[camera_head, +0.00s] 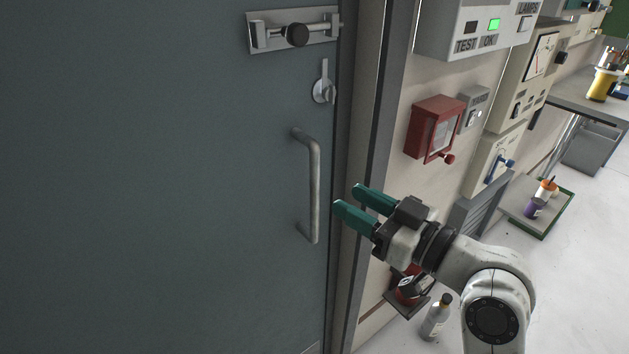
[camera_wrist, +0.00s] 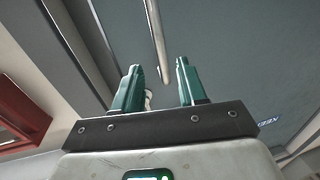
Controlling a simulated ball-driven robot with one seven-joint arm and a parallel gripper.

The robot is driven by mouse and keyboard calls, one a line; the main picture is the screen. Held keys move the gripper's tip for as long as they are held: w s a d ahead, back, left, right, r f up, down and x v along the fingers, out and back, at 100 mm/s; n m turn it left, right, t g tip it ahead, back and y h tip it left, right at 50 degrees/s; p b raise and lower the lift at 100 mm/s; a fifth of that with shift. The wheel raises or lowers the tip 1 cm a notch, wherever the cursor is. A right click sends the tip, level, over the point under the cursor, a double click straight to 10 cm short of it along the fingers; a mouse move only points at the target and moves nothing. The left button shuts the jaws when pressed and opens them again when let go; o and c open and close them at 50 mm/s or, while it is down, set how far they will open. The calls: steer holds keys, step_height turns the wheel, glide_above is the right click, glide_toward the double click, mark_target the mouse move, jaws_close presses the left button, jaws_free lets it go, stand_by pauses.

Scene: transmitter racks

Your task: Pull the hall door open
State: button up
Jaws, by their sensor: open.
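The hall door (camera_head: 170,200) is a large grey-blue panel filling the left of the head view, and it looks shut in its frame. Its pull handle (camera_head: 315,190) is an upright grey metal bar near the door's right edge. My gripper (camera_head: 348,197), with green fingers, is open and empty, just right of the handle's lower half and apart from it. In the wrist view the handle (camera_wrist: 157,45) shows beyond the fingertips, roughly between the two fingers (camera_wrist: 158,68). A slide bolt (camera_head: 296,34) and a small turn latch (camera_head: 324,88) sit above the handle.
A red wall box (camera_head: 434,128) and grey panels with switches (camera_head: 478,28) line the wall right of the door frame. A bottle (camera_head: 436,316) stands on the floor below my arm. A green-edged tray with small containers (camera_head: 541,207) is at right, with open floor nearby.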

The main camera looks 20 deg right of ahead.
mark_target(319, 184)
steer(key=p+x, duration=0.1)
steer(key=x, duration=0.8)
steer(key=shift+f, duration=0.1)
jaws_close()
stand_by(0.4)
